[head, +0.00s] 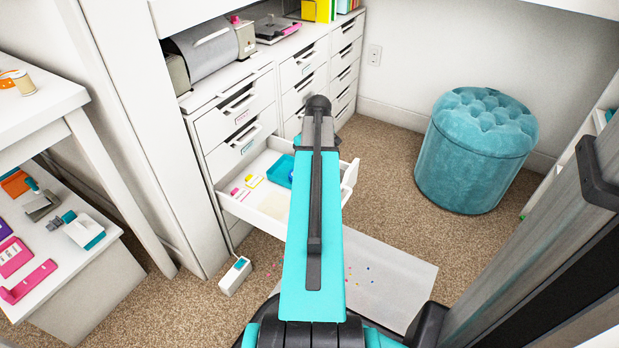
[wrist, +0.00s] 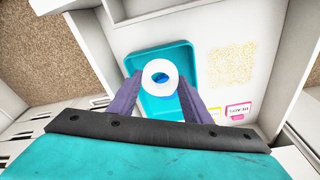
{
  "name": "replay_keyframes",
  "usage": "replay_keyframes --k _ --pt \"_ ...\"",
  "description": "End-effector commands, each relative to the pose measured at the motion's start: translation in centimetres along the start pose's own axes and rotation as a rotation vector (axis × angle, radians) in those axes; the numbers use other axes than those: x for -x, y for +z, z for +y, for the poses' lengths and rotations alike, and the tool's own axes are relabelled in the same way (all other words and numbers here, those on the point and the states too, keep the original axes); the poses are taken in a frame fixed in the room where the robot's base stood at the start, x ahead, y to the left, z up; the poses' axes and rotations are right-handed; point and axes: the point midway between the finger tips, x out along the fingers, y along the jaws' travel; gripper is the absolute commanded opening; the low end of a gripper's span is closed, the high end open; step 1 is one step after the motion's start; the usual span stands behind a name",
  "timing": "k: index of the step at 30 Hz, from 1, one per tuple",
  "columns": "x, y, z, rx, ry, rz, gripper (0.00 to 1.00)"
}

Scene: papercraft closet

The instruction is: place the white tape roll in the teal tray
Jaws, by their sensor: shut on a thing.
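The white tape roll (wrist: 151,72) shows in the wrist view between the fingertips of my gripper (wrist: 158,88), which is shut on it. The teal tray (wrist: 178,60) lies behind the roll in that view, inside an open white drawer. The roll overlaps the tray in the picture; I cannot tell how high above its floor the roll is. In the head view part of the teal tray (head: 280,171) shows to the left of my arm. My arm hides the gripper and the roll there.
The open drawer (head: 267,206) also holds small pink and yellow items (head: 253,181) and a speckled sheet (wrist: 230,66). Closed drawers (head: 234,116) stand behind and above it. A teal tufted stool (head: 470,165) stands to the right. A white box (head: 235,275) lies on the carpet.

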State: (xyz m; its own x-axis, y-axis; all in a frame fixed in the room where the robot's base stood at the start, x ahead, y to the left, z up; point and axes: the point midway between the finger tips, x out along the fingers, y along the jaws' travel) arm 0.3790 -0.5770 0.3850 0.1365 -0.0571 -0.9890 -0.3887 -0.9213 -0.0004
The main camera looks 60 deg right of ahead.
Motion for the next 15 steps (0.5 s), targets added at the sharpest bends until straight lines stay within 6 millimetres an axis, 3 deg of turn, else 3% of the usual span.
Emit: replay_keyframes --k 15 --pt "-1.22 0.12 -0.06 0.001 0.000 0.000 0.24"
